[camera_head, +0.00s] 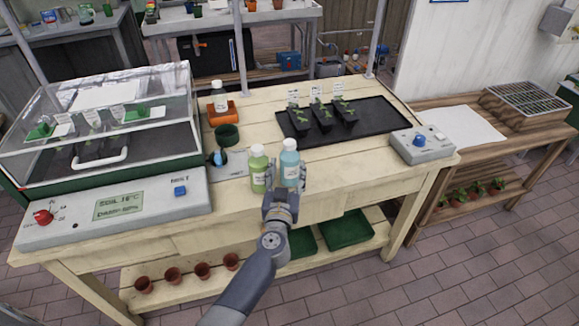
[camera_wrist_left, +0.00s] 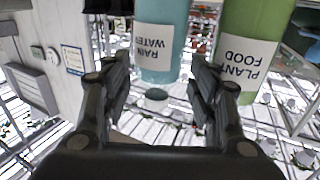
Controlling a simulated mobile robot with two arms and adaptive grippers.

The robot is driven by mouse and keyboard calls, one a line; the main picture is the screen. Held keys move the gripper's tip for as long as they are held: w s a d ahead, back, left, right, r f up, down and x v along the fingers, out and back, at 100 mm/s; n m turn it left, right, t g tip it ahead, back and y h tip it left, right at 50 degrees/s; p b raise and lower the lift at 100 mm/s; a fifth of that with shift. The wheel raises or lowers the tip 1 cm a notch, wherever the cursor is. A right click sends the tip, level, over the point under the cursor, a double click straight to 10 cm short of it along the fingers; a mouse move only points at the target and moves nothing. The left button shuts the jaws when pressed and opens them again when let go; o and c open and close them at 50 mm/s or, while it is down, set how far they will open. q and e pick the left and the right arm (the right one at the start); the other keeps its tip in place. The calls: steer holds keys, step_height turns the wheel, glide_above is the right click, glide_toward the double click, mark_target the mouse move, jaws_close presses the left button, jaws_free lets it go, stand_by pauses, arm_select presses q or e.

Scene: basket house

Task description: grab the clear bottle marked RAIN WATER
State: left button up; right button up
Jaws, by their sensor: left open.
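The bottle marked RAIN WATER (camera_head: 290,162) looks pale blue with a white cap and stands upright near the front edge of the bench. In the left wrist view its label shows upside down on the blue bottle (camera_wrist_left: 162,22), between and ahead of the fingers. My left gripper (camera_head: 285,182) is open, with one finger on either side of the bottle. Whether the fingers touch it, I cannot tell. A green bottle marked PLANT FOOD (camera_head: 258,170) stands just left of it, close to a finger; it also shows in the left wrist view (camera_wrist_left: 252,35). My right gripper is not in view.
A seedling tray (camera_head: 375,118) lies behind to the right, and a grey control box (camera_head: 422,146) sits at the right end. A glass-lidded propagator (camera_head: 100,130) fills the left. An orange tray (camera_head: 233,110) holds another bottle (camera_head: 219,92). Bare bench lies right of the blue bottle.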

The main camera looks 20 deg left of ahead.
mark_target(290, 157)
arm_select(q)
steer(key=shift+w+a+b, duration=0.2)
steer(key=shift+w+b, duration=0.2)
steer(key=shift+w, duration=0.95)
steer(key=shift+w+a+b, duration=0.2)
steer(key=shift+w+b, duration=0.15)
steer(key=shift+w, duration=0.95)
steer(key=shift+r, duration=0.1)
steer(key=c, duration=0.8)
steer(key=shift+c, duration=0.8)
steer(key=shift+r, duration=0.2)
